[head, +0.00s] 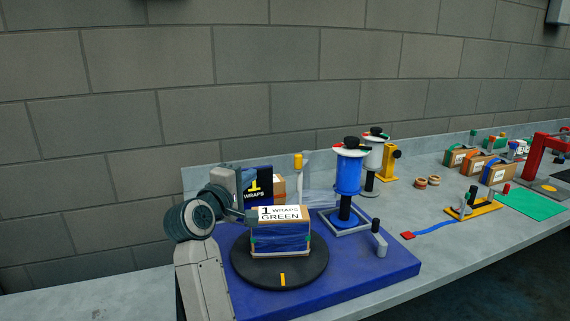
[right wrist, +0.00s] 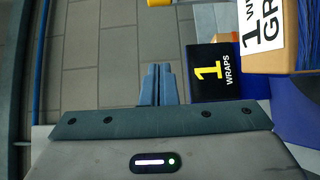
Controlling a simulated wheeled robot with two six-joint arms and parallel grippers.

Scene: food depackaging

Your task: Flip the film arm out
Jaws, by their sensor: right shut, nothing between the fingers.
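My right gripper (head: 248,216) is in front of the black sign and close to the left side of the wrapped box. Its fingers (right wrist: 157,85) are shut and empty in the right wrist view, just left of the black sign. A pale upright post with a yellow top (head: 298,162) stands behind the box; I cannot tell whether it is the film arm. Clear film spans from near it toward the blue film roll (head: 346,187). The box (head: 279,240), labelled "1 WRAPS GREEN", sits on a dark round turntable (head: 240,272). My left gripper is not in view.
The turntable rests on a blue base (head: 395,264). The black "1 WRAPS" sign (head: 257,180) also shows in the right wrist view (right wrist: 212,72). A grey post (head: 380,243) stands at the base's right. Farther right are a yellow fixture (head: 473,208) and a green mat (head: 535,203).

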